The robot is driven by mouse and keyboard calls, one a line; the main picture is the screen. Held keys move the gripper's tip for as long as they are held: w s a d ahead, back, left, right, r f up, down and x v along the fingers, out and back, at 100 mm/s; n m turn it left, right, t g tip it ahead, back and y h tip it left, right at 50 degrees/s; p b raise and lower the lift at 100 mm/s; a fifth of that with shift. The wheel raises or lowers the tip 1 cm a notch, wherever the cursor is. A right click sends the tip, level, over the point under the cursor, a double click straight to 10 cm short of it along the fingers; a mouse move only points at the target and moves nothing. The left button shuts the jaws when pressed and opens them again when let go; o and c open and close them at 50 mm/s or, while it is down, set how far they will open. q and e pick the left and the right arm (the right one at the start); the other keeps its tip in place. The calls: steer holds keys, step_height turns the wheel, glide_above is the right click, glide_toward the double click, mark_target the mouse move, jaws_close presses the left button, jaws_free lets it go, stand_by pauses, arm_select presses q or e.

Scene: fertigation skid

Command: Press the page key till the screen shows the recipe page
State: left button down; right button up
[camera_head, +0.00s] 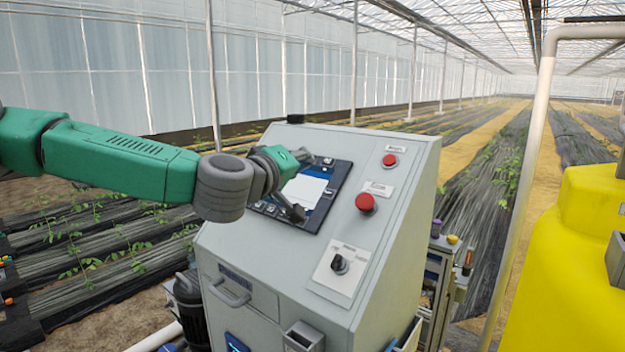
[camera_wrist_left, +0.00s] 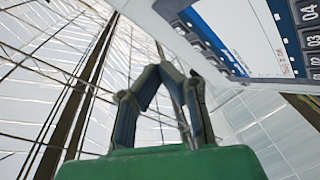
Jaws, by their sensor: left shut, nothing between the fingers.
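The control panel (camera_head: 333,186) is a dark blue plate with small keys, set in the sloped top of a grey cabinet. Its screen (camera_head: 304,190) shows a mostly white page; the text is too small to read. In the left wrist view, the screen (camera_wrist_left: 240,32) is white with a blue band, beside keys (camera_wrist_left: 311,38) with numbers such as 03 and 04. Which key is the page key cannot be told. My left gripper (camera_head: 297,212) is shut and empty over the lower part of the panel; contact cannot be told. It also shows in the left wrist view (camera_wrist_left: 165,72). My right gripper is out of view.
The cabinet (camera_head: 270,262) also carries a red button (camera_head: 366,202), a smaller red button (camera_head: 389,160) and a black rotary switch (camera_head: 339,264). A yellow tank (camera_head: 570,265) and a pale pipe (camera_head: 530,160) stand at right. Plant rows lie behind.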

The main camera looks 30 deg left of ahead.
mark_target(332, 184)
arm_select(q)
steer(key=w+f+b, duration=0.2)
steer(key=f, duration=0.1)
steer(key=w+f+b, duration=0.3)
steer(key=shift+w+d+f, duration=0.1)
steer(key=shift+d, duration=0.05)
steer(key=shift+w+f, duration=0.1)
steer(key=shift+w, duration=0.1)
stand_by(0.4)
steer(key=shift+w+d+f+b, duration=0.1)
steer(key=shift+w+f+b, duration=0.4)
steer(key=shift+b, duration=0.1)
stand_by(2.0)
steer(key=shift+s, duration=0.1)
steer(key=shift+s+r+p, duration=0.35)
steer(key=shift+r+p, duration=0.2)
steer(key=shift+p, duration=0.05)
steer(key=shift+s, duration=0.15)
